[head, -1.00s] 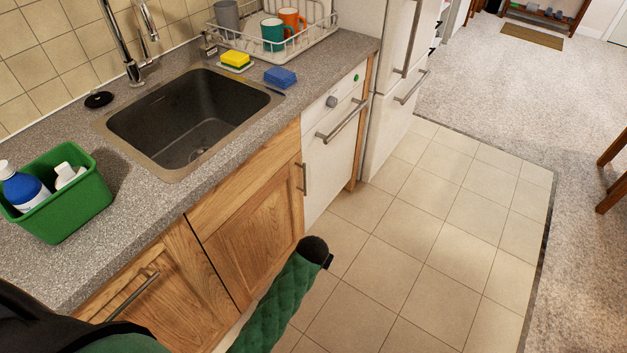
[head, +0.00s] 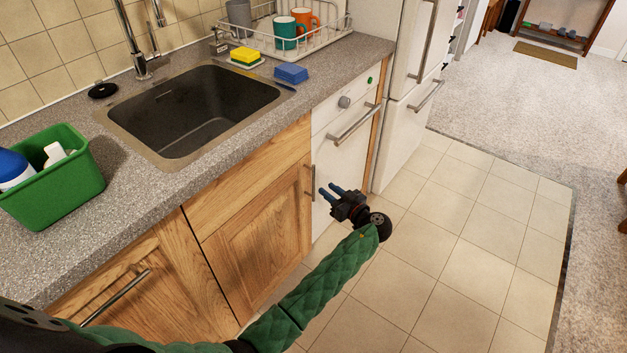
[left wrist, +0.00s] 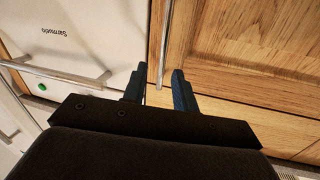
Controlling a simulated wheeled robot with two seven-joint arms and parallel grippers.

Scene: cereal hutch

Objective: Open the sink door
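The sink door (head: 259,236) is a wooden cabinet door under the sink, and it is shut. Its upright metal handle (head: 312,183) is near its right edge. My left gripper (head: 328,191) is just right of the handle, its fingers pointing left toward it. In the left wrist view the two blue fingers (left wrist: 160,84) are apart, and the handle (left wrist: 165,45) shows as a thin bar between their tips. The gripper is open; whether the tips reach past the bar is hard to tell. The right gripper is not in view.
A white appliance (head: 345,150) with a bar handle stands right of the sink door. Another wooden door (head: 150,290) is on the left. The sink (head: 195,110) and a green caddy (head: 60,185) are on the counter above. The tiled floor (head: 440,230) is clear.

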